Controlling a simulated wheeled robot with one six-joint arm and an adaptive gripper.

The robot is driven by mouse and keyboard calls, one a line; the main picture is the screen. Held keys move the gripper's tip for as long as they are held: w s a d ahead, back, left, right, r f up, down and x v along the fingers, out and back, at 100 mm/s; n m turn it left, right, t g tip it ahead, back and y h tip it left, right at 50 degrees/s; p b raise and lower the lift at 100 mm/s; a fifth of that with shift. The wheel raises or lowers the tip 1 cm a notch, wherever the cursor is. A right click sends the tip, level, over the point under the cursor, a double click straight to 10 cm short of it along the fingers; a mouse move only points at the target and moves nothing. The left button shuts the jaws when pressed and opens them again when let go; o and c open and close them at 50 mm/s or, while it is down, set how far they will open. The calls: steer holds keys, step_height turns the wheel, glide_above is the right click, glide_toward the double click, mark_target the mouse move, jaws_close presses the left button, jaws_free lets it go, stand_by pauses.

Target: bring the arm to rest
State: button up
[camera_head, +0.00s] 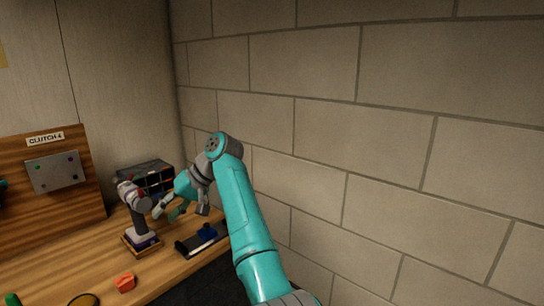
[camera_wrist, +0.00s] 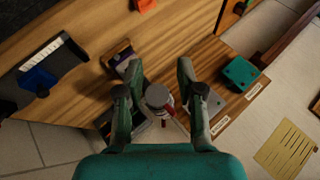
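My gripper (camera_head: 166,212) is at the end of my teal arm, above the wooden bench and just right of a grey upright power tool (camera_head: 135,197). In the wrist view my gripper (camera_wrist: 158,68) has its two fingers spread apart. The tool's round grey head with a red ring (camera_wrist: 158,97) shows between them, with gaps on both sides. Nothing appears held. I cannot tell the exact distance between the fingers and the tool. The tool stands in a small wooden base (camera_head: 142,244).
A dark tray with a blue item (camera_head: 200,240) lies right of the tool. A dark organiser (camera_head: 150,172) stands behind. A wooden board labelled "CLUTCH 4" (camera_head: 60,195) is at left. An orange piece (camera_head: 125,282) lies in front. A block wall (camera_head: 400,130) rises close on the right.

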steer(key=d+f+m+t, duration=0.15)
steer(key=d+f, duration=0.25)
steer(key=f, duration=0.7)
steer(key=d+f+m+t, duration=0.15)
steer(key=d+f, duration=0.25)
steer(key=f, duration=0.6)
steer(key=d+f+m+t, duration=0.1)
steer(key=d+f+t, duration=0.15)
steer(key=f, duration=0.85)
steer(key=s+d+f+m+t+h, duration=0.3)
steer(key=s+d+f+t, duration=0.1)
steer(key=s+d+f, duration=1.2)
steer(key=s+d+t+h, duration=0.2)
steer(key=s+d, duration=0.5)
steer(key=s, duration=0.5)
steer(key=s+d+t+h, duration=0.1)
steer(key=s+d+h, duration=0.1)
steer(key=s+d, duration=0.65)
steer(key=s+d+r+t+h, duration=0.1)
steer(key=s+r, duration=1)
steer(key=s+d+r+t+h, duration=0.1)
steer(key=s+d+r+t, duration=0.1)
steer(key=s+r, duration=0.9)
steer(key=shift+s+d, duration=0.15)
steer(key=shift+s, duration=0.25)
